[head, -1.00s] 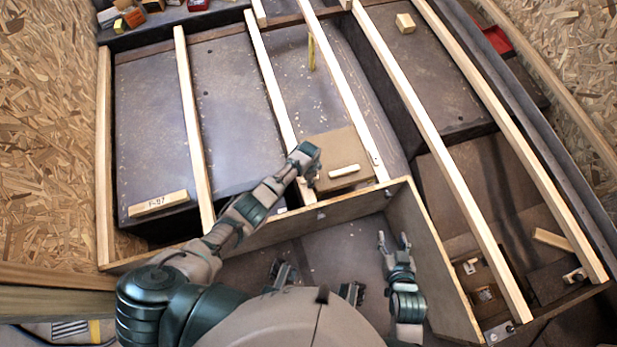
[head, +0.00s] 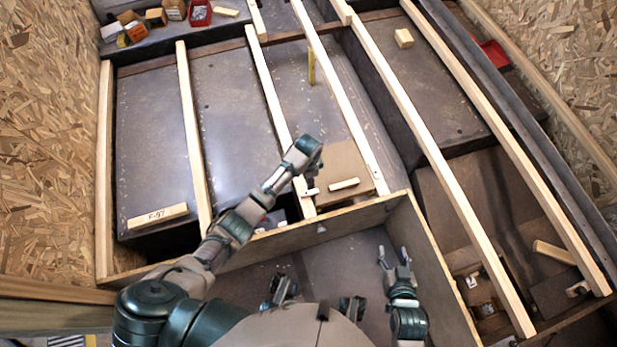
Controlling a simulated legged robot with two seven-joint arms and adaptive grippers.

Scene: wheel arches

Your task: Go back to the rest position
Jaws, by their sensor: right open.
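My left arm reaches in from the left across the front board. Its gripper (head: 312,187) points down beside a brown panel (head: 352,160) and a wooden rafter. Its fingers are small and dark, and I cannot tell whether they are open or shut. My right gripper (head: 395,257) is open and empty, fingers pointing up the picture, inside the grey-floored bay behind the front board (head: 290,235). A small pale wooden block (head: 344,184) lies on the brown panel, right of my left gripper, apart from it.
Pale wooden rafters (head: 193,140) run over dark panels. A wooden block marked with letters (head: 158,215) lies at the left. Boxes (head: 155,17) and a red bin (head: 199,13) stand on the back shelf. An upright board (head: 435,265) stands right of my right gripper.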

